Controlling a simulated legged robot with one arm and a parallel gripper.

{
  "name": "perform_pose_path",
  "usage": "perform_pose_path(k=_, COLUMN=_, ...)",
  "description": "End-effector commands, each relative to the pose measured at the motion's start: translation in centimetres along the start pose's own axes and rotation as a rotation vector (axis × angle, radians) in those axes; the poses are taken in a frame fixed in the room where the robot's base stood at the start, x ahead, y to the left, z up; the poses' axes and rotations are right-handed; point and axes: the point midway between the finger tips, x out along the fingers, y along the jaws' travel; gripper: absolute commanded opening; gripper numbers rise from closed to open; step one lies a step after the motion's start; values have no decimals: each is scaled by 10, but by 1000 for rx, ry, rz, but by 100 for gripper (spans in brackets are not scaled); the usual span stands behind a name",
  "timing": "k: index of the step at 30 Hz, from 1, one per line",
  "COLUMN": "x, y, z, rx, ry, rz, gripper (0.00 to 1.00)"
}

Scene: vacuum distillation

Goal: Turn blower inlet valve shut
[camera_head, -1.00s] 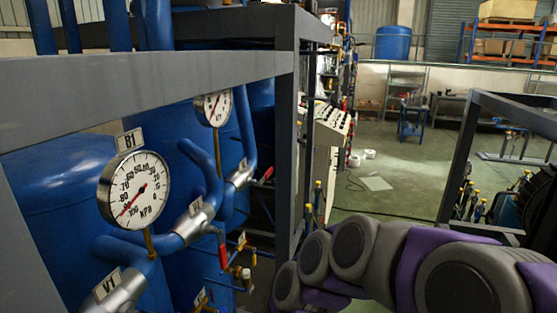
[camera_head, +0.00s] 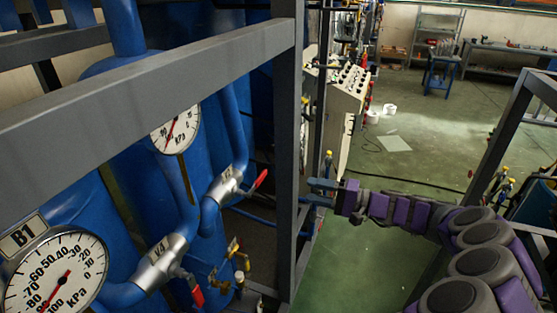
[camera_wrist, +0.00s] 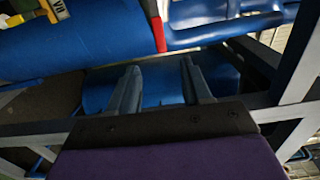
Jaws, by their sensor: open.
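No visible label names the blower inlet valve, so I cannot tell which valve it is. In the head view, a silver valve marked V4 (camera_head: 158,262) with a red handle (camera_head: 196,296) sits on blue pipe at lower left. A second silver valve (camera_head: 226,183) with a red handle (camera_head: 260,181) is farther back; its label is too small to read surely. My gripper (camera_head: 310,191) is open beside the grey frame post, right of the second valve and apart from its handle. In the wrist view, the open jaws (camera_wrist: 160,82) have blue pipework beyond them and a red piece (camera_wrist: 158,34) just past them.
A grey frame post (camera_head: 288,150) and beam (camera_head: 150,85) stand around the blue tanks. Gauge B1 (camera_head: 55,275) is at lower left, another gauge (camera_head: 176,128) above V4. A control panel (camera_head: 345,100) stands behind my gripper. Green floor (camera_head: 400,150) is open to the right.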

Motion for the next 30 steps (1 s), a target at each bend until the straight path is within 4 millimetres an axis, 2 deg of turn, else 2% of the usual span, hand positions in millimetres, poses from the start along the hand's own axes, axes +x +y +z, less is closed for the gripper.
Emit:
perform_pose_path(k=5, x=9, y=4, z=-5, rx=0, ry=25, rz=-2, gripper=49)
perform_pose_path(k=17, x=60, y=4, z=-14, rx=7, ry=22, rz=-10, gripper=49)
perform_pose_path(k=20, x=77, y=4, z=-14, rx=8, ry=21, rz=-13, gripper=49)
perform_pose_path(k=30, x=152, y=4, z=-11, rx=4, ry=22, rz=-4, gripper=49)
